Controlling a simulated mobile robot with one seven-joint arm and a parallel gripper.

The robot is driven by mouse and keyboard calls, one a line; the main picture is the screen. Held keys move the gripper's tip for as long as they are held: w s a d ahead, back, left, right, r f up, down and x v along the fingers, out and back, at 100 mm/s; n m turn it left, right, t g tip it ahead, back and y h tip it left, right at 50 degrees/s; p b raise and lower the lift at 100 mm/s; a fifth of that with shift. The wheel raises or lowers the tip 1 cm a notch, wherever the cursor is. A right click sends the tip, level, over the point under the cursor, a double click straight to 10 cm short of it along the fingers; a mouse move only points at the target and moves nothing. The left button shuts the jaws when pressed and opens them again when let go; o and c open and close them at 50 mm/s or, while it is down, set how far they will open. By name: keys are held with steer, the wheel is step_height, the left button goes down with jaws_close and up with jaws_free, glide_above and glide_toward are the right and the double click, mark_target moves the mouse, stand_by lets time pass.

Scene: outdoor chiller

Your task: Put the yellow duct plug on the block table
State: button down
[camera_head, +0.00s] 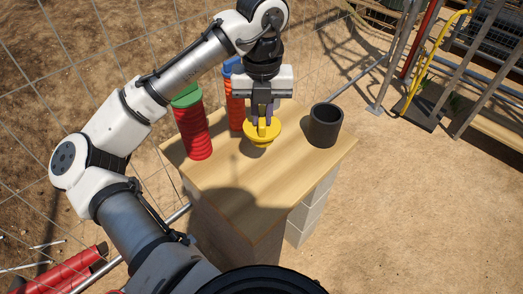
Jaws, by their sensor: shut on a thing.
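The yellow duct plug (263,132) is a round yellow piece with a raised grip on top. My gripper (263,112) points down and is shut on that grip. The block table (240,190) is a wooden top on pale blocks, and the plug is over its back middle part. A shadow lies on the wood by the plug; I cannot tell whether the plug touches the top or hangs just above it.
A red ribbed cylinder with a green top (194,130) stands left of the plug. A red cylinder with a blue top (235,105) stands behind. A dark open cup (324,126) stands on the right. The table's front half is clear. Wire fencing runs behind at left.

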step_height(320, 180, down, 14)
steer(key=shift+f, duration=0.1)
stand_by(0.4)
steer(key=shift+f, duration=0.1)
steer(key=c, duration=1.4)
jaws_free()
steer(key=shift+c, duration=0.2)
step_height(320, 180, up, 12)
steer(key=shift+r, duration=0.1)
